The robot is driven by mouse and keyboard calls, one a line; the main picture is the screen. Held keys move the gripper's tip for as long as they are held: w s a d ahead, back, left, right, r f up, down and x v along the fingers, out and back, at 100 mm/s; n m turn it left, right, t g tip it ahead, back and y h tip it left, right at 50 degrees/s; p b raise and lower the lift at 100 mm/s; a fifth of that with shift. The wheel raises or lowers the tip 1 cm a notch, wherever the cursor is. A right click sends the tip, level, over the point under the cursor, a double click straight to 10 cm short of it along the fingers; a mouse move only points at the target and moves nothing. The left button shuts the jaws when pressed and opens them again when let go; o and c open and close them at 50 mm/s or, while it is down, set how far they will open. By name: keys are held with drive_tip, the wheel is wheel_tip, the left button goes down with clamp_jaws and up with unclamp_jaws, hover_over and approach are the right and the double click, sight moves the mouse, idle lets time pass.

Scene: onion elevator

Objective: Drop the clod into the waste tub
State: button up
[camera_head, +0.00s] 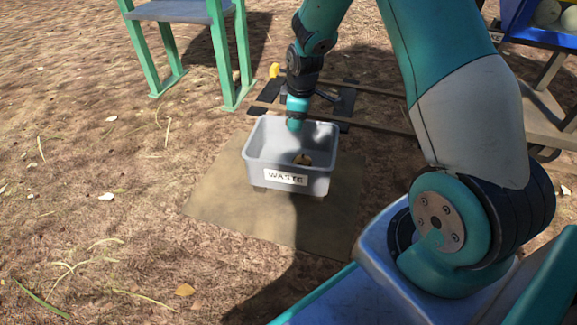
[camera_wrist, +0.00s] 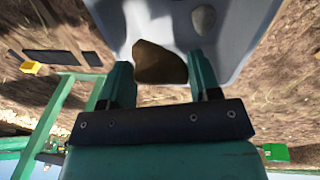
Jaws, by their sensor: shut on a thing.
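The clod (camera_wrist: 160,63) is a dark brown lump between the two teal fingers of my gripper (camera_wrist: 161,75) in the wrist view. My gripper is shut on it. The waste tub (camera_head: 260,160) is a grey open box with a "WASTE" label on its front. In the head view my gripper (camera_head: 295,122) points down over the tub's opening, near its back half. The tub's grey wall also shows behind the clod in the wrist view (camera_wrist: 238,35). I cannot tell how far the clod is above the tub floor.
A greyish lump (camera_wrist: 203,19) lies inside the tub. The tub stands on a tan mat (camera_head: 225,205). A green-legged stand (camera_head: 222,60) is behind to the left, with a small yellow object (camera_head: 274,70) near it. A blue crate (camera_head: 520,30) is at the upper right.

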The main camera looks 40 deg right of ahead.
drive_tip(key=o, duration=1.1)
drive_tip(key=s+r+p, duration=0.3)
drive_tip(key=r+p, duration=0.8)
drive_tip(key=r, duration=0.6)
drive_tip(key=shift+a+r, duration=0.15)
drive_tip(key=shift+a, duration=0.05)
